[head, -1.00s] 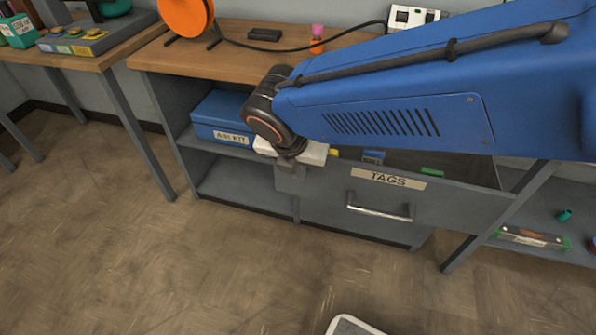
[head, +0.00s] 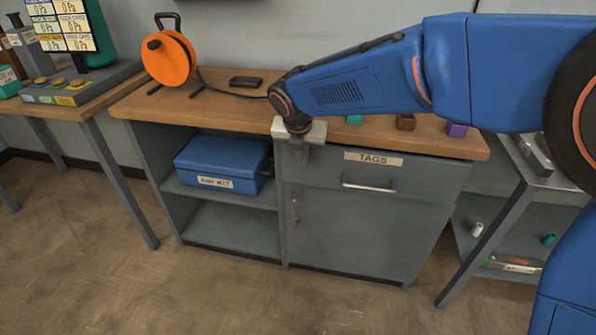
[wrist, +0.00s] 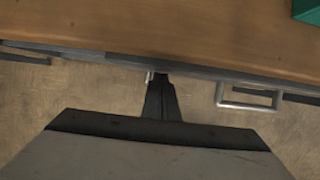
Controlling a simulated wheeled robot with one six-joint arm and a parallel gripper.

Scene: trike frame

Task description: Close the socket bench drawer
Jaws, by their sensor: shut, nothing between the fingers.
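The grey bench drawer (head: 425,175) bears a TAGS label and a bar handle (head: 368,185). Its front now sits under the wooden top and looks flush with the cabinet, with no open interior showing. My gripper (head: 300,155) is at the left end of the drawer front, left of the handle. In the wrist view the shut fingers (wrist: 158,85) reach close to the drawer's front edge, and the handle (wrist: 248,98) lies to their right. They hold nothing. I cannot tell whether the fingertips touch the front.
A blue case (head: 220,165) stands on the open shelf left of the drawer. An orange cable reel (head: 170,58) and small blocks sit on the benchtop (head: 225,95). A metal side table (head: 560,180) stands at the right. The floor in front is clear.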

